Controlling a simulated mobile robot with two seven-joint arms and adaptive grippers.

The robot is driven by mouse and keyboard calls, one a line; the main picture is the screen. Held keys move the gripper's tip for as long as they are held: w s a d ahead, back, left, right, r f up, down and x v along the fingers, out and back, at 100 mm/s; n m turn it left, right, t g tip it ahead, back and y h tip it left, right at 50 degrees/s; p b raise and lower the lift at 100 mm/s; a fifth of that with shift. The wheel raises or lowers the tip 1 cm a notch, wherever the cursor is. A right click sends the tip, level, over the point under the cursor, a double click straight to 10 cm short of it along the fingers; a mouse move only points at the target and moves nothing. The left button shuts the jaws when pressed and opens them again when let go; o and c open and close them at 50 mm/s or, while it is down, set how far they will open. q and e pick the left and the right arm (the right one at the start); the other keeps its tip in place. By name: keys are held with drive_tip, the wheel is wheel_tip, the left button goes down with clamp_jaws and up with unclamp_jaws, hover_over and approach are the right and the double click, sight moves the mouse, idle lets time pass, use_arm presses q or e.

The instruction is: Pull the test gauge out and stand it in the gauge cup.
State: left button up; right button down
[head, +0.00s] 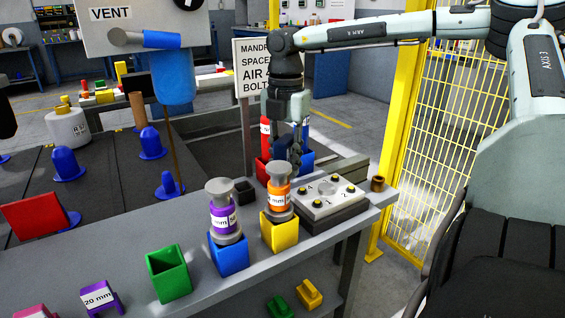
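A purple-banded piece marked "mm" (223,218) with a grey flanged top stands upright in a blue square cup (229,257). A similar orange-banded piece (279,187) stands in a yellow square cup (280,234). I cannot tell for sure which piece is the test gauge. A green square cup (168,275) is empty; no cup shows a readable gauge label. My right gripper (286,158) points down behind the orange-banded piece, in front of red and blue containers. Its fingers are dark and overlap these, so its opening is unclear. My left gripper is not identifiable in view.
A small dark square holder (244,191) is behind the pieces. A purple "20 mm" block (98,298) lies front left. Yellow mesh fencing (430,130) stands right.

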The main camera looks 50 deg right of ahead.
use_arm(q)
drive_tip(key=shift+r, duration=0.1)
idle(0.3)
use_arm(e)
drive_tip(key=shift+w+b, duration=0.15)
drive_tip(key=shift+b, duration=0.2)
use_arm(q)
drive_tip(key=shift+s+a+r+b, duration=0.15)
drive_tip(key=shift+r+b, duration=0.45)
drive_tip(key=shift+r, duration=1.45)
use_arm(e)
drive_tip(key=w+a, duration=0.2)
drive_tip(key=w, duration=0.9)
drive_tip(key=shift+w+a, duration=0.2)
drive_tip(key=shift+w, duration=0.05)
